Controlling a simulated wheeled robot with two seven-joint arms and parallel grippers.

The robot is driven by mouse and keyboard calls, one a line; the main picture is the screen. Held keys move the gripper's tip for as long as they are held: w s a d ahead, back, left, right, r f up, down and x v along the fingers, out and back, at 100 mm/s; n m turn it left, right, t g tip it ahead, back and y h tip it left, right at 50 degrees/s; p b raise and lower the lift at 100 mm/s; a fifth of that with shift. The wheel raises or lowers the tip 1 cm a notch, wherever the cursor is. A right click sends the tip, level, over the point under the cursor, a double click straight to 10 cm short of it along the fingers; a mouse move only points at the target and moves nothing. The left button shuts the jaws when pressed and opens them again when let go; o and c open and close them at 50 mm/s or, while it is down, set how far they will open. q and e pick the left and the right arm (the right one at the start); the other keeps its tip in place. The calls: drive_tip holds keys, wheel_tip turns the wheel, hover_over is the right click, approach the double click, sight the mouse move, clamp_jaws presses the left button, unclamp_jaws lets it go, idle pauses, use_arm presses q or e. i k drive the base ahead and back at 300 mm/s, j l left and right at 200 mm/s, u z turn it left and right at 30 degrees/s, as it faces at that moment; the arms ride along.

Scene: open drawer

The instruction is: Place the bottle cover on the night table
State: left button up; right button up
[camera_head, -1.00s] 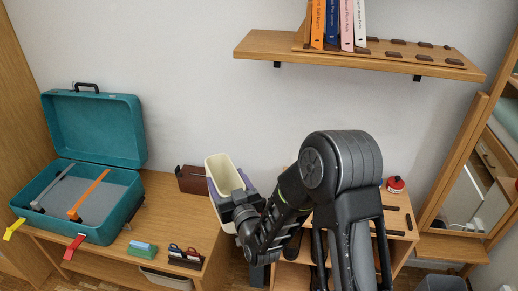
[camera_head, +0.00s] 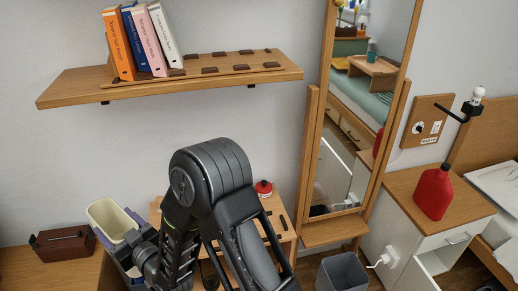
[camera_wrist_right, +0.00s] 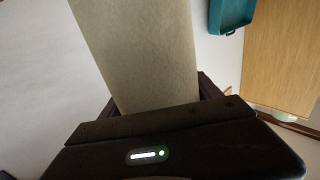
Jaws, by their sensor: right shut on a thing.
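My right gripper (camera_head: 143,258) is shut on a cream open-topped sleeve-like container (camera_head: 110,220), which fits a bottle cover, though I cannot be sure. It is at lower left in the head view, tilted, its opening upward; the arm partly hides the grip. In the right wrist view, its plain cream side (camera_wrist_right: 140,50) rises between the jaws. The white night table (camera_head: 400,225) with a wooden top stands at right, far from this gripper. A red bottle (camera_head: 434,192) stands on it. My left gripper is out of view.
A purple-grey container (camera_head: 134,218) is beside the cream one. A brown box (camera_head: 62,243) sits on the left desk. A red round object (camera_head: 263,188) is on a low wooden unit. A tall mirror (camera_head: 358,110) and grey bin (camera_head: 342,272) stand between my arm and the night table.

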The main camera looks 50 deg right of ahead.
sight(462, 199)
drive_tip(key=k+l, duration=0.7)
drive_tip(key=l, duration=0.15)
drive_tip(key=k+l+z, duration=0.1)
drive_tip(key=k+l, duration=0.55)
drive_tip(key=l, duration=0.2)
drive_tip(key=k+l, duration=0.3)
drive_tip(key=l, duration=0.15)
drive_tip(key=k+l+z, duration=0.1)
drive_tip(key=k+l, duration=0.55)
drive_tip(key=l, duration=0.25)
drive_tip(key=k+l, duration=0.3)
drive_tip(key=l, duration=0.15)
drive_tip(key=z, duration=0.05)
